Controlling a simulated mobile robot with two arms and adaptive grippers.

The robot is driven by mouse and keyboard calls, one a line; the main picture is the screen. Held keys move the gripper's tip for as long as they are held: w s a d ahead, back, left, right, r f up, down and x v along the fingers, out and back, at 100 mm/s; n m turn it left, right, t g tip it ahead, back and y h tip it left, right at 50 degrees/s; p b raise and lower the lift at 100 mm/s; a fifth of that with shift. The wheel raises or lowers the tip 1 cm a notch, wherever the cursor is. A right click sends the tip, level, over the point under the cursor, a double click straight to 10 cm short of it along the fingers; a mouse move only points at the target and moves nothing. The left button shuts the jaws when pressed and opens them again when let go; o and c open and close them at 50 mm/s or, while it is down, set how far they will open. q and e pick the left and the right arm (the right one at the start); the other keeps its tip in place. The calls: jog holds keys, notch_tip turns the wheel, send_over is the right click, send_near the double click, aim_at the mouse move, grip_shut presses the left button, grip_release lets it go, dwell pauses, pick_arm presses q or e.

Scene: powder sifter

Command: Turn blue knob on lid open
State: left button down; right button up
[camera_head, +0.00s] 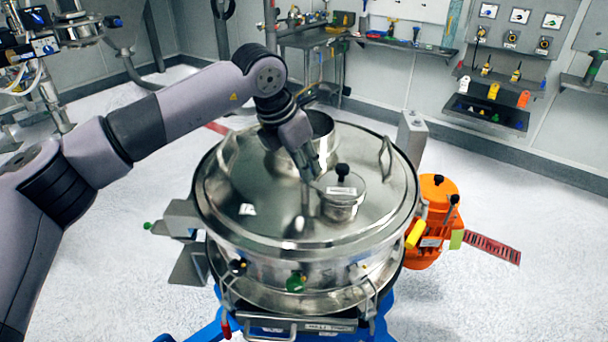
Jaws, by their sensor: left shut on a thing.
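The large round metal sifter lid (262,210) fills the middle of the head view. On it, right of centre, sits a small round port lid (340,190) with a black knob (342,172) on top. I make out no blue knob on the lid. My left gripper (314,174) comes down from above at the left edge of the small port lid, beside the black knob. It is shut on a part there, which its fingers hide, so I cannot tell its colour. My right gripper is not in view.
An open metal cylinder (318,128) rises from the back of the lid, close to my left wrist. Looped handles (386,158) stand near the lid's rim. An orange motor unit (437,205) is at the right. The floor around is mostly free.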

pick_arm(q)
jog(key=shift+w+m+g+h, duration=0.1)
jog(key=shift+m+g+h, duration=0.2)
jog(key=shift+m, duration=0.6)
jog(key=m+g, duration=0.1)
jog(key=m, duration=0.1)
jog(key=shift+r+m, duration=0.1)
jog(key=shift+m, duration=0.3)
jog(key=m+g+p, duration=0.1)
jog(key=m, duration=0.2)
jog(key=shift+w+a+h, duration=0.1)
jog(key=shift+w+h, duration=0.05)
jog(key=shift+h, duration=0.15)
jog(key=shift+m+g+p, duration=0.55)
jog(key=shift+m+g, duration=0.15)
jog(key=shift+m, duration=0.9)
jog(key=c, duration=1.4)
grip_release()
